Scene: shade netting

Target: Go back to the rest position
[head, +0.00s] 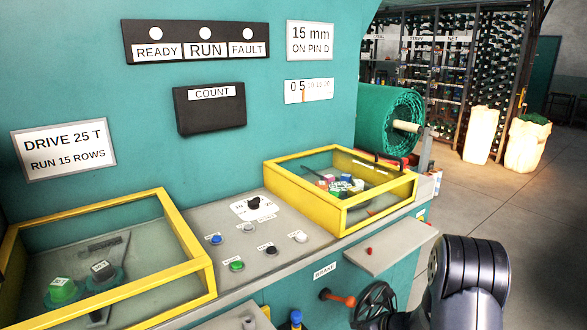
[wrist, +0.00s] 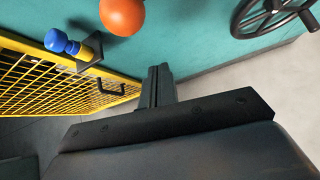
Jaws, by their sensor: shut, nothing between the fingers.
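My gripper (wrist: 158,82) shows in the wrist view with its two dark fingers pressed together and nothing between them. It hangs in front of the teal machine's lower side, apart from the yellow mesh guard (wrist: 50,85) on the left and the black handwheel (wrist: 270,15) at the upper right. An orange knob (wrist: 122,15) and a blue knob (wrist: 56,40) are above it in that view. In the head view only my dark arm shows at the lower right; the gripper itself is not visible there.
The teal machine (head: 250,110) fills the left. Its console carries two yellow-framed covers (head: 205,255) (head: 340,222) and several buttons. The brake lever (head: 337,298) and handwheel (head: 375,300) stick out near my arm. Open floor (head: 500,205) lies to the right, with white sacks (head: 482,135) farther back.

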